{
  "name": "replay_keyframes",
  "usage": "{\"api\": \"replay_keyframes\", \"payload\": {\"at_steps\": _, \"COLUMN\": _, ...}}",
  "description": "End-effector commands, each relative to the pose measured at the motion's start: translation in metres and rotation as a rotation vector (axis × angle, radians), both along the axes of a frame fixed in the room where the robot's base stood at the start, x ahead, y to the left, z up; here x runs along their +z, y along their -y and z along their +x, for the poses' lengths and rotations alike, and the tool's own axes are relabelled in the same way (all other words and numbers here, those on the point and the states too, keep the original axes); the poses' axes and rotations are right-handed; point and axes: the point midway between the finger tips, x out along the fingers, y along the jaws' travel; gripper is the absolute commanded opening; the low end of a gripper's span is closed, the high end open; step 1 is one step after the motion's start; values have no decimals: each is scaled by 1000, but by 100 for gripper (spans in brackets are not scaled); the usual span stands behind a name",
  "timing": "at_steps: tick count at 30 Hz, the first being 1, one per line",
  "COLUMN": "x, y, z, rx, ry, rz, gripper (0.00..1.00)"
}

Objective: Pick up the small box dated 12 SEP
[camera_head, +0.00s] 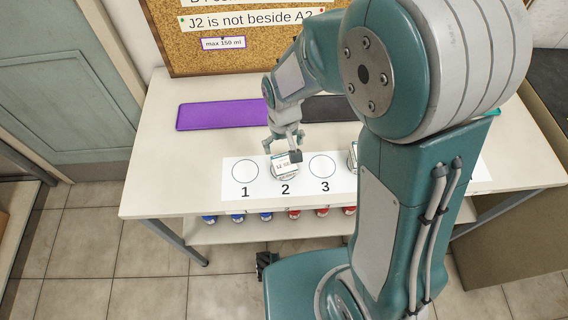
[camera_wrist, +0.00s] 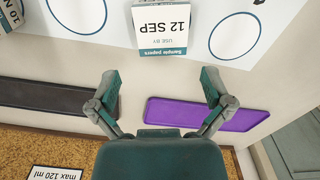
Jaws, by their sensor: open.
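The small box dated 12 SEP (camera_wrist: 162,22) is white with a teal band reading "Sample papers". In the wrist view it is at the top centre, its print upside down. In the head view the box (camera_head: 287,164) stands at the circle numbered 2 on the white strip (camera_head: 262,184). My gripper (camera_wrist: 159,80) is open and empty, its fingertips apart and short of the box in the wrist view. In the head view my gripper (camera_head: 286,148) is just above and behind the box; I cannot tell whether they touch.
Circles 1 (camera_head: 245,171) and 3 (camera_head: 322,166) beside the box are empty. Another box (camera_wrist: 9,14) stands farther along the strip, partly out of view. A purple tray (camera_head: 215,115) and a dark tray (camera_head: 330,109) lie behind, before the corkboard (camera_head: 200,50).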

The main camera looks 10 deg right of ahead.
Motion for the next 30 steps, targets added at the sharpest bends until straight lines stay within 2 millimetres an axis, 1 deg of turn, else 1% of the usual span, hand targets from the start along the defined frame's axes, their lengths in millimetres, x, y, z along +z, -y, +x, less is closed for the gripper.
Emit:
{"api": "replay_keyframes", "payload": {"at_steps": 1, "x": -7, "y": 0, "z": -1, "rx": 0, "ry": -3, "rz": -1, "gripper": 100}}
{"api": "replay_keyframes", "payload": {"at_steps": 5, "x": -16, "y": 0, "z": -1, "rx": 0, "ry": 0, "rz": 0, "gripper": 100}}
{"api": "replay_keyframes", "payload": {"at_steps": 8, "x": -26, "y": 0, "z": -5, "rx": 0, "ry": -2, "rz": 0, "gripper": 100}}
{"api": "replay_keyframes", "payload": {"at_steps": 12, "x": -49, "y": 0, "z": -12, "rx": 0, "ry": -4, "rz": -1, "gripper": 100}}
{"api": "replay_keyframes", "payload": {"at_steps": 15, "x": -60, "y": 0, "z": -11, "rx": 0, "ry": -2, "rz": 0, "gripper": 100}}
{"api": "replay_keyframes", "payload": {"at_steps": 19, "x": -67, "y": 0, "z": -11, "rx": 0, "ry": 1, "rz": 0, "gripper": 100}}
{"api": "replay_keyframes", "payload": {"at_steps": 24, "x": -66, "y": 0, "z": -11, "rx": 0, "ry": 2, "rz": 0, "gripper": 100}}
{"api": "replay_keyframes", "payload": {"at_steps": 25, "x": -66, "y": 0, "z": -11, "rx": 0, "ry": 2, "rz": 0, "gripper": 91}}
{"api": "replay_keyframes", "payload": {"at_steps": 26, "x": -66, "y": 0, "z": -11, "rx": 0, "ry": 2, "rz": 0, "gripper": 78}}
{"api": "replay_keyframes", "payload": {"at_steps": 27, "x": -66, "y": 0, "z": -11, "rx": 0, "ry": 2, "rz": 0, "gripper": 60}}
{"api": "replay_keyframes", "payload": {"at_steps": 29, "x": -66, "y": 0, "z": -10, "rx": 0, "ry": 2, "rz": 0, "gripper": 35}}
{"api": "replay_keyframes", "payload": {"at_steps": 30, "x": -66, "y": 0, "z": -11, "rx": 0, "ry": 1, "rz": 0, "gripper": 34}}
